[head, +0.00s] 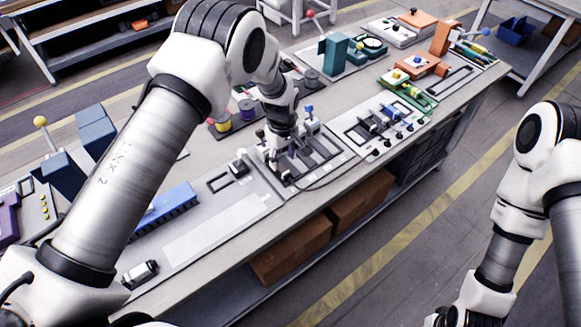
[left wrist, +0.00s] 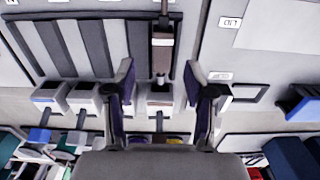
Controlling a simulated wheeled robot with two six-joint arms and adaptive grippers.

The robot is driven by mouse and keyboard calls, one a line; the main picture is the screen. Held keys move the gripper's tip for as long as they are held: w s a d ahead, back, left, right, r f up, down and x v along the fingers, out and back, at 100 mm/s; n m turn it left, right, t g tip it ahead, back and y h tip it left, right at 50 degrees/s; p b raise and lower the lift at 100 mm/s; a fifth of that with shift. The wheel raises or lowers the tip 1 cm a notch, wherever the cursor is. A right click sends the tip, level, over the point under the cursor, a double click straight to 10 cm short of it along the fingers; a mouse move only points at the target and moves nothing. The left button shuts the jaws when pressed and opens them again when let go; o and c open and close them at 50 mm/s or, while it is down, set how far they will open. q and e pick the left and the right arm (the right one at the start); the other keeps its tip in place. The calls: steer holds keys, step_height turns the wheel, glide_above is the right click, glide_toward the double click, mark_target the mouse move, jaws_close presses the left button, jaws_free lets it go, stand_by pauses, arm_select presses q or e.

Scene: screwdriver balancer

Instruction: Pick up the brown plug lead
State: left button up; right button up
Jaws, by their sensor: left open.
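In the left wrist view the brown plug lead (left wrist: 162,50) lies in the last slot of a dark slotted tray (left wrist: 122,42), its tip pointing at a white socket block (left wrist: 160,98). My left gripper (left wrist: 162,100) is open, with one dark finger on each side of that block. The plug body is just beyond the fingertips and nothing is held. In the head view my left gripper (head: 277,152) is low over the slotted tray (head: 325,165) and hides the plug. My right arm is at the right edge; its gripper is out of frame.
On the bench are a blue block (head: 165,210), a green fixture (head: 408,92) and a teal block (head: 333,53). A bare pale panel (head: 215,228) lies towards the front left.

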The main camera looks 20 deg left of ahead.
mark_target(282, 168)
arm_select(q)
steer(key=f+p, duration=0.1)
steer(key=f, duration=0.1)
steer(key=f+p, duration=0.1)
steer(key=f, duration=0.1)
steer(key=shift+s+a+f, duration=0.1)
steer(key=shift+a, duration=0.1)
steer(key=shift+f, duration=0.35)
jaws_close()
steer(key=shift+r, duration=0.1)
